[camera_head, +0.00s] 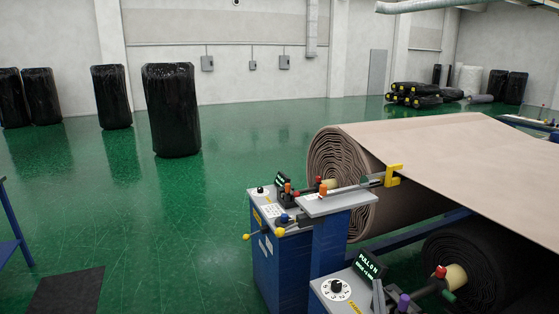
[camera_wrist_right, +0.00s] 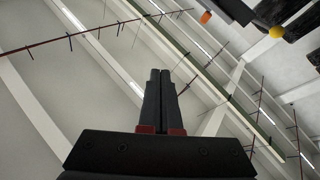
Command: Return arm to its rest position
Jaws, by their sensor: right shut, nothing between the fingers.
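My right gripper (camera_wrist_right: 160,75) shows in the right wrist view, its two dark fingers close together with nothing between them. They point up the picture toward the ceiling, with red bands at their base. I cannot clearly make out the right gripper in the head view. No left gripper shows. The top edge of the wrist view holds an orange knob (camera_wrist_right: 206,17) and a yellow knob (camera_wrist_right: 276,31) on dark parts, apart from the fingers.
A blue machine cabinet (camera_head: 273,265) with knobs and levers stands at the front centre. A large beige roll (camera_head: 340,160) lies behind it, a dark roll (camera_head: 480,270) at the lower right. Black wrapped rolls (camera_head: 172,110) stand farther back.

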